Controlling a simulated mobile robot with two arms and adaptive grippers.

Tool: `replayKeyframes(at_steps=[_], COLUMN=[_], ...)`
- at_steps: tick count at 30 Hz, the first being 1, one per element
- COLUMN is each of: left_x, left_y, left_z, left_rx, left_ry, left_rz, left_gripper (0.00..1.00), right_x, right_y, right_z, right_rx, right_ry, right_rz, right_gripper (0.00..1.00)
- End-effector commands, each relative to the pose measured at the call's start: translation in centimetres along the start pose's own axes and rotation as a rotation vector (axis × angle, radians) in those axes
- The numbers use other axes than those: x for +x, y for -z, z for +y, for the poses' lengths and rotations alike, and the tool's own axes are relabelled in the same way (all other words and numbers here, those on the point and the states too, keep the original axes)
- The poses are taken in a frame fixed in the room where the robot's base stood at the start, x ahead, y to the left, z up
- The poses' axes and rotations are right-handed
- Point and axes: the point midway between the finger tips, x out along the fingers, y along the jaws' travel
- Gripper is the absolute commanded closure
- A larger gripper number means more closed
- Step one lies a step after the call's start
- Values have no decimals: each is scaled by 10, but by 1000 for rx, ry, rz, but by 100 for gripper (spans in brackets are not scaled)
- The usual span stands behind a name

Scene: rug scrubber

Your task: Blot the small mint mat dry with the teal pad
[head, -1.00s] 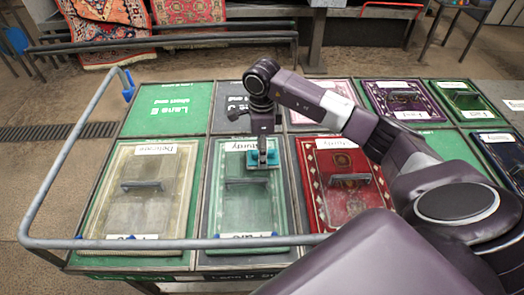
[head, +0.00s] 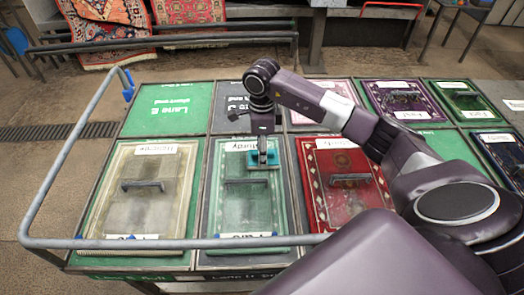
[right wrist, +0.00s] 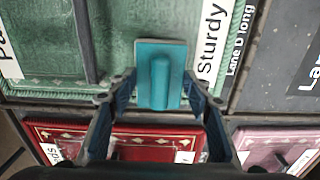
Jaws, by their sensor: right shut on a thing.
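The mint mat (head: 223,205) lies flat in a frame in the middle of the head view, with a dark bar across it and white labels at its far and near ends. It fills the upper left of the right wrist view (right wrist: 115,30). My right gripper (head: 262,155) points down over the mat's far part, by the far label. It is shut on the raised ridge of the teal pad (right wrist: 160,75). The pad (head: 262,165) looks low over the mat, but I cannot tell whether it touches. My left gripper is not in view.
A beige mat (head: 125,205) lies left of the mint one and a red mat (head: 347,205) right, each with a dark bar. Purple (head: 390,100) and green (head: 468,100) mats lie further right. A grey rail (head: 190,243) crosses the near side.

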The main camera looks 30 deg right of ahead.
Motion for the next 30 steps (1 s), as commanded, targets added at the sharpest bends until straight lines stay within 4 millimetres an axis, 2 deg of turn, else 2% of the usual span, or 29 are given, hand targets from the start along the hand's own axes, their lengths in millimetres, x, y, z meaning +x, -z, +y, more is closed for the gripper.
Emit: replayKeyframes(at_steps=[8, 19, 30], left_x=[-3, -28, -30], left_y=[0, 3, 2], left_z=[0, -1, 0], left_rx=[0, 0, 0], left_ry=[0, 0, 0], left_rz=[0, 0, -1], left_gripper=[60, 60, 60], right_x=[-2, -43, -46], right_y=[0, 1, -1], right_z=[2, 0, 2], right_rx=[-1, 0, -3], right_ry=[-6, -2, -2], right_rz=[2, 2, 1], right_gripper=[85, 85, 85])
